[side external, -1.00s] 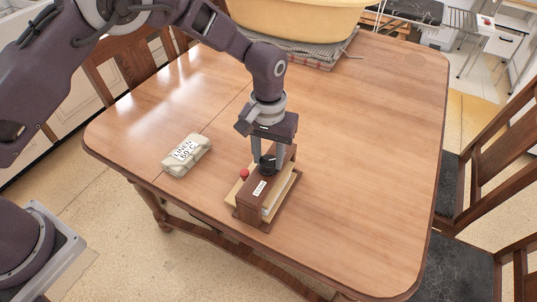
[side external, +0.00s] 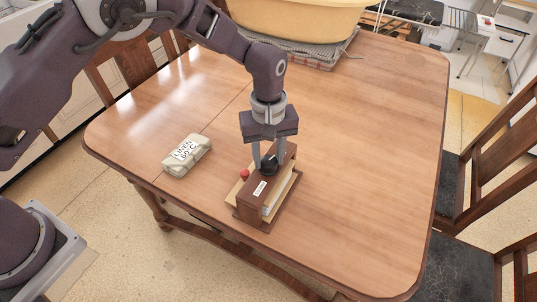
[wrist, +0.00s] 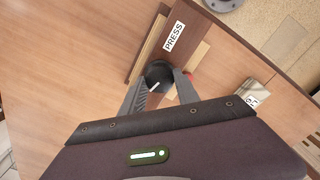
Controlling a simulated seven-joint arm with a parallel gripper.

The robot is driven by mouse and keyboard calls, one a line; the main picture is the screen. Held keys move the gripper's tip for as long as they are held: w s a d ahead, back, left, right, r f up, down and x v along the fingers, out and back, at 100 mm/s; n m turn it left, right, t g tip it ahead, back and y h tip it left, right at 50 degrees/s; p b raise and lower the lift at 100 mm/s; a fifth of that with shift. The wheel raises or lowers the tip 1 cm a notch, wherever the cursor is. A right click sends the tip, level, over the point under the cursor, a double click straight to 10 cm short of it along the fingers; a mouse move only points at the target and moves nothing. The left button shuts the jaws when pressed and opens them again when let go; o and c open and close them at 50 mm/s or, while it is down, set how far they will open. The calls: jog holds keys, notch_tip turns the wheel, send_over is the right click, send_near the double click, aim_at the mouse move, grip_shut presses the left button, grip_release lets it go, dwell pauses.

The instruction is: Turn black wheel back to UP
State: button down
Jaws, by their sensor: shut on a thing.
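The black wheel (side external: 268,164) sits on top of a small brown wooden press (side external: 258,196) on the table. In the wrist view the wheel (wrist: 158,74) shows a white pointer line running slantwise, toward the lower left. A label on the press reads "PRESS" (wrist: 174,36). My gripper (side external: 268,158) points down over the press, with its fingers on either side of the wheel. In the wrist view my gripper (wrist: 160,80) is shut on the wheel. No UP mark can be made out.
A red knob (side external: 244,174) is on the press's left side. A wrapped packet labelled "LINEN 60 C" (side external: 187,155) lies to the left. A yellow tub (side external: 295,18) stands on folded cloth at the back. The table's right side is clear.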

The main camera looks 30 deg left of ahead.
aim_at(268, 160)
jog(key=shift+r, duration=0.1)
dwell(0.3)
jog(key=c, duration=0.9)
grip_release()
notch_tip(268, 160, up, 7)
